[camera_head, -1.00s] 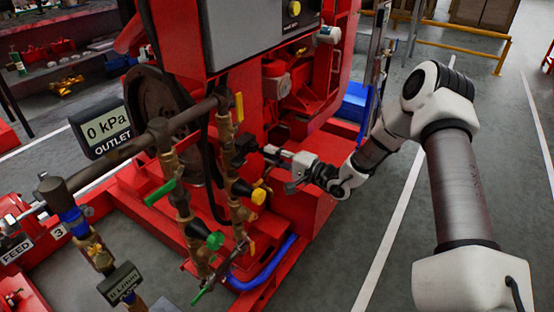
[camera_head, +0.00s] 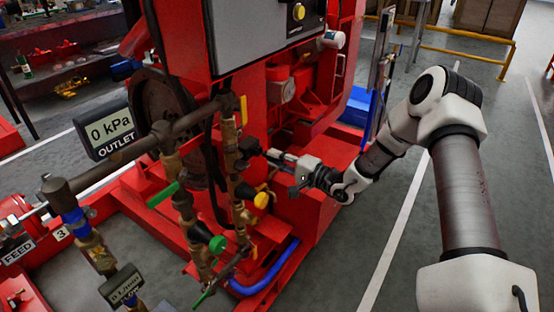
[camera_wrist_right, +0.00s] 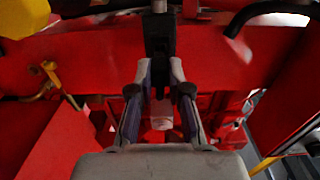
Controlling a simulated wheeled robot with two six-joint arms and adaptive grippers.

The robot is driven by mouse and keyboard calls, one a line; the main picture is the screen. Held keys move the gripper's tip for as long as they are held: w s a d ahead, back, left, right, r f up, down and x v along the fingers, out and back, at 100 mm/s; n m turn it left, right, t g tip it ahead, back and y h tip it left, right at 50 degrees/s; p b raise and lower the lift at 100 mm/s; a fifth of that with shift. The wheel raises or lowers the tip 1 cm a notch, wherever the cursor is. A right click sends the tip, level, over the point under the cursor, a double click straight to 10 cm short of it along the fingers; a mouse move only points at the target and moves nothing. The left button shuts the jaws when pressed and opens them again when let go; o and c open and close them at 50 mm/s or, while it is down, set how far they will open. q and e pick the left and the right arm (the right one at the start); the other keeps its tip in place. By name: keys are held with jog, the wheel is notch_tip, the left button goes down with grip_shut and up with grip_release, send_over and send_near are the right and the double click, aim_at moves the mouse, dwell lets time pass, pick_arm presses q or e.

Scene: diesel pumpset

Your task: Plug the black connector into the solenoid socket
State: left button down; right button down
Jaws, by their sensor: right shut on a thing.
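My right gripper (camera_head: 272,153) reaches in from the right to the brass pipework. In the wrist view the right gripper (camera_wrist_right: 160,82) has its two fingers closed on the black connector (camera_wrist_right: 159,38), which points away from the wrist. A pale metallic piece shows just beyond the connector at the top edge. In the head view a black block (camera_head: 249,147) sits at the fingertips against the vertical brass pipe. I cannot tell there where connector and solenoid socket part, or whether they are joined. My left gripper is not in view.
A yellow knob (camera_head: 261,200) and a green knob (camera_head: 217,243) stand out below the gripper. A yellow lever (camera_head: 243,109) is above it. The red pumpset frame (camera_head: 300,205) lies close beneath the arm. A black hose (camera_wrist_right: 265,12) curves at upper right. Open floor lies right.

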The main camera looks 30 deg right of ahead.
dwell(0.7)
jog(key=shift+b+x, duration=1.45)
jog(key=shift+b, duration=0.1)
jog(key=shift+r, duration=0.1)
jog(key=c, duration=1)
grip_release()
jog(key=v, duration=1.1)
jog(key=shift+s, duration=0.4)
